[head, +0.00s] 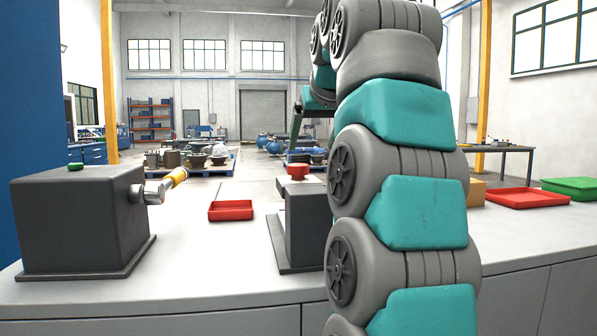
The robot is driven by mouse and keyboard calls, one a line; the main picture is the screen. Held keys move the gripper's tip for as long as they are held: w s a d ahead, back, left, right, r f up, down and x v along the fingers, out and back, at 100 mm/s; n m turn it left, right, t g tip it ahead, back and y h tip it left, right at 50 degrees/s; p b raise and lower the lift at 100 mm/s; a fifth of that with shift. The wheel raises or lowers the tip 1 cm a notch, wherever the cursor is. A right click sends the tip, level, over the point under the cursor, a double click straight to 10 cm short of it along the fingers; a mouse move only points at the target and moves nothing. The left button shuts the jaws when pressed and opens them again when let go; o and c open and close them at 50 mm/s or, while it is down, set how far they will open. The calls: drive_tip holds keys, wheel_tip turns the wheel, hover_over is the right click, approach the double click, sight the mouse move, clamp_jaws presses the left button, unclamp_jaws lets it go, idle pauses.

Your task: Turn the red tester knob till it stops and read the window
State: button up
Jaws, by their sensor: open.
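The red tester knob (298,170) sits on top of a dark grey box (304,222) on the bench, near the middle of the head view. My arm hides the right part of this box. No read-out window shows on the part I can see. My gripper (311,140) hangs above the knob, apart from it, and points down. One dark finger shows at its left; the other side is hidden behind my arm. The gripper is open and I see nothing held in it.
A larger dark box (78,222) with a green button (76,166) and a yellow-handled lever (174,179) stands at left. A small red tray (231,210) lies between the boxes. A red tray (527,198) and a green tray (572,188) lie at right. The bench's front is clear.

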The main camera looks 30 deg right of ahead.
sight(298, 164)
drive_tip(key=n+y, duration=0.2)
drive_tip(key=d+f+n+t+y, duration=0.1)
drive_tip(key=y, duration=0.1)
drive_tip(key=d+f+n+y, duration=0.1)
drive_tip(key=n+y, duration=0.1)
drive_tip(key=y, duration=0.1)
drive_tip(key=w+d+f+n+t+y, duration=0.1)
drive_tip(key=f+n+y, duration=0.1)
drive_tip(key=n+y, duration=0.1)
drive_tip(key=d+f+n+t+y, duration=0.1)
drive_tip(key=d+f+n+y, duration=0.1)
drive_tip(key=y, duration=0.2)
drive_tip(key=shift+w+n+b, duration=0.15)
drive_tip(key=shift+n+b, duration=0.25)
drive_tip(key=shift+n+t+y, duration=0.3)
drive_tip(key=shift+y, duration=0.3)
drive_tip(key=shift+f+x, duration=0.15)
drive_tip(key=shift+x, duration=1.15)
drive_tip(key=shift+f+x, duration=0.15)
drive_tip(key=shift+x, duration=1.1)
drive_tip(key=shift+f+x, duration=0.2)
drive_tip(key=shift+x, duration=1.1)
drive_tip(key=shift+w+d, duration=0.2)
drive_tip(key=shift+d, duration=0.05)
drive_tip(key=shift+c, duration=0.2)
